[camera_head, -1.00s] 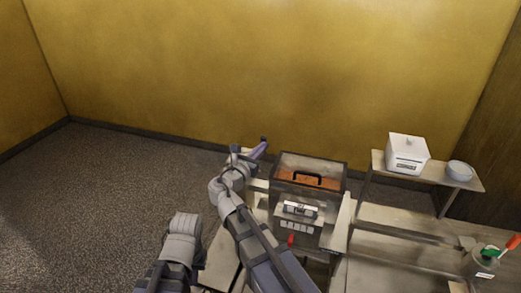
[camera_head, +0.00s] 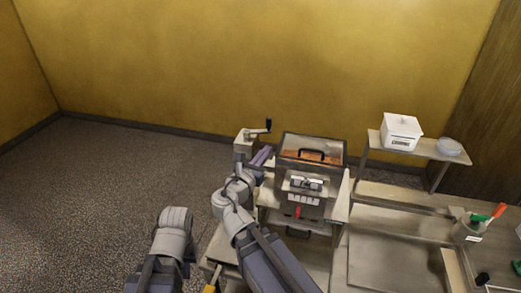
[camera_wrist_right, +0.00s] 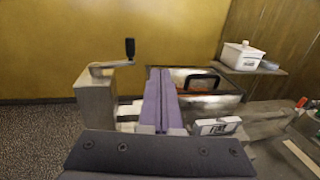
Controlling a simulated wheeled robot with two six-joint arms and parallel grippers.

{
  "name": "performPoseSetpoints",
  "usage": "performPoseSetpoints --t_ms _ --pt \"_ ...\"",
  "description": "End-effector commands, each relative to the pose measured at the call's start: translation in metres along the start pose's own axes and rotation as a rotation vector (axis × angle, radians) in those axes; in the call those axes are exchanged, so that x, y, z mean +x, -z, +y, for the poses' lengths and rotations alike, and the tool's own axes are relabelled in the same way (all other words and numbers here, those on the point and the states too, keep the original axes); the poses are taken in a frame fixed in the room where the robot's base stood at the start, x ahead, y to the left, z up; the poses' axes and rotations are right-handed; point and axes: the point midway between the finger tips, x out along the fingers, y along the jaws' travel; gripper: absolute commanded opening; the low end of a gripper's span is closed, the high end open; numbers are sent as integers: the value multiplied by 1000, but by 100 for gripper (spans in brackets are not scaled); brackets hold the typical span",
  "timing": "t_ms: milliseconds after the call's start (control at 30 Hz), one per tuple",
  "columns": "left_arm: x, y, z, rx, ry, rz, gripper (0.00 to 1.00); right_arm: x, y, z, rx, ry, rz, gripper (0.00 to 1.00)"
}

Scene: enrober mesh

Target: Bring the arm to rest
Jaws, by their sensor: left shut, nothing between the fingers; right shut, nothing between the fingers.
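My right arm comes in from the bottom middle of the head view. Its gripper (camera_head: 262,156) has purple fingers, which also show upright and pressed together in the right wrist view (camera_wrist_right: 162,98). They are shut and empty. They stand between a grey crank post (camera_head: 243,147) and the enrober machine (camera_head: 308,172), apart from the black crank handle (camera_head: 268,125). I cannot tell how far they are from the machine's side. My left arm (camera_head: 170,240) shows at the lower left of the head view as a grey rounded link. Its gripper cannot be seen.
The machine has an orange-filled tank under a clear lid (camera_head: 312,146) and a red lever (camera_head: 297,212). To the right are a shelf (camera_head: 430,149) with a white box (camera_head: 400,131) and bowls (camera_head: 449,146), and a utensil pot (camera_head: 468,231). The floor at left is clear.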

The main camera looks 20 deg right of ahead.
Motion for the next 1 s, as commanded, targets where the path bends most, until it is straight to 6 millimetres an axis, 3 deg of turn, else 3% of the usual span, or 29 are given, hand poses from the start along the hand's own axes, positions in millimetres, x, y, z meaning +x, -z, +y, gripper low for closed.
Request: performPoseSetpoints --t_ms 267,367,467,567,700,800,900,1000 --pt "0 0 0 0 0 0 0 0 1 -1 6 1 3 0" --pt "6 0 1 1 0 0 0 -2 16 -3 87 19 48 0" --pt "16 1 2 1 0 0 0 -10 55 -9 303 83 167 0" --pt "31 2 3 3 0 0 0 -29 113 -16 611 217 338 0" --pt "49 3 5 4 1 0 0 -77 193 -16 1016 505 571 0" --pt "60 4 6 6 1 0 0 -121 239 -13 1235 758 699 0" --pt "69 4 6 7 1 0 0 -165 270 -8 1377 1013 781 0" --pt "76 4 7 8 2 0 0 -202 288 -4 1454 1229 823 0"
